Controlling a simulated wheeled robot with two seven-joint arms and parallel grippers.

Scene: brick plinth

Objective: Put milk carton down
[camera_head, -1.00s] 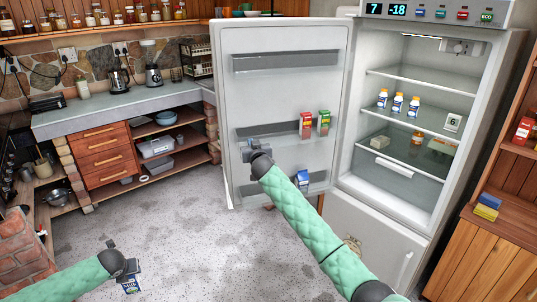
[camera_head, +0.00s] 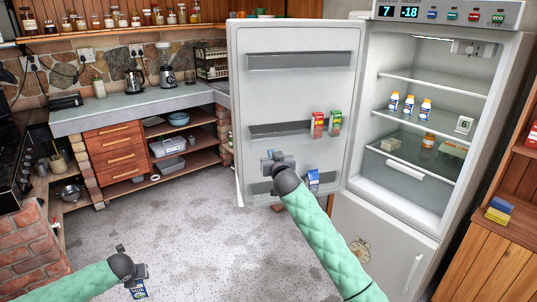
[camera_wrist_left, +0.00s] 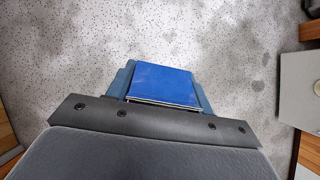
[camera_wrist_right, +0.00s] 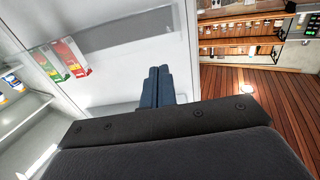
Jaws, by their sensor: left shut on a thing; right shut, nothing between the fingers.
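A milk carton (camera_head: 138,290), blue and white, is in my left gripper (camera_head: 134,274) at the bottom left of the head view, above the grey floor. The left wrist view shows its blue end (camera_wrist_left: 165,84) between the fingers. A similar blue and white carton (camera_head: 313,180) stands in the lowest shelf of the open fridge door (camera_head: 300,95). My right gripper (camera_head: 273,162) is empty and shut in front of that door; its closed fingers show in the right wrist view (camera_wrist_right: 155,88). Most of the held carton's height is hidden in the left wrist view.
The open fridge (camera_head: 400,130) holds white bottles (camera_head: 409,106) on a shelf. A red carton (camera_head: 318,124) and a green carton (camera_head: 335,122) stand in the door. A grey counter (camera_head: 140,108) runs along the back left. Brickwork (camera_head: 35,245) is at left. The middle floor is clear.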

